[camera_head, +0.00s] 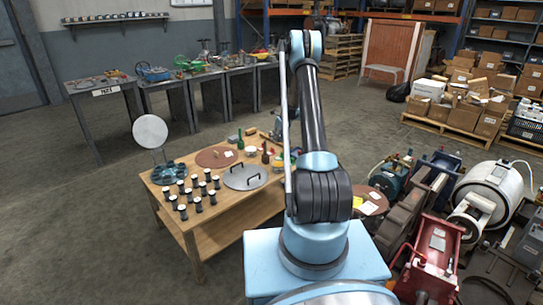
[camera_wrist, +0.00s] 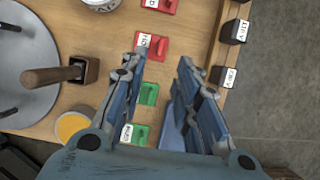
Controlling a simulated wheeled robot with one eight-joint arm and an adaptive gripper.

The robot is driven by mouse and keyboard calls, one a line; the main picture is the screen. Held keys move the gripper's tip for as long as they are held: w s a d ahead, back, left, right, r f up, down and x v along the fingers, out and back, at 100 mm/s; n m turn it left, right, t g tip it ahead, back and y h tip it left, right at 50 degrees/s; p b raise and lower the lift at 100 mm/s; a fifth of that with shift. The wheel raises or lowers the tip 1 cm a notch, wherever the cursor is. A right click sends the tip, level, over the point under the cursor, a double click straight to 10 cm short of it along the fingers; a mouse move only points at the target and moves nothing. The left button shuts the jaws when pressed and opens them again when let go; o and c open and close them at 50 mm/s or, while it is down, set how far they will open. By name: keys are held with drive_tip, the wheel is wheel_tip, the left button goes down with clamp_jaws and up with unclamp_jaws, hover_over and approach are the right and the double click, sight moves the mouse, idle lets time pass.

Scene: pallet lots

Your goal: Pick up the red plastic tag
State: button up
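In the wrist view a red plastic tag (camera_wrist: 158,44) with a white label lies on the wooden table (camera_wrist: 195,20), just ahead of my fingertips and partly covered by the left finger. A second red tag (camera_wrist: 165,5) lies farther up, cut by the top edge. My gripper (camera_wrist: 163,58) is open over the table, with nothing between its fingers. Two green tags, one (camera_wrist: 148,94) above the other (camera_wrist: 139,134), show between and below the fingers. In the head view my arm hides part of the table, and I cannot make out the gripper or the red tags.
A grey round lid (camera_wrist: 25,60) and a wooden-handled tool (camera_wrist: 60,75) lie left of the gripper. A yellow-topped jar (camera_wrist: 72,127) is below them. Black labelled blocks (camera_wrist: 235,31) stand along the right edge. In the head view, dark bottles (camera_head: 265,154) stand behind the lid (camera_head: 245,177).

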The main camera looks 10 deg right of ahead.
sight(271, 151)
drive_tip(key=shift+x, duration=4.8)
drive_tip(key=shift+w+r, duration=0.1)
drive_tip(key=shift+w, duration=0.1)
clamp_jaws()
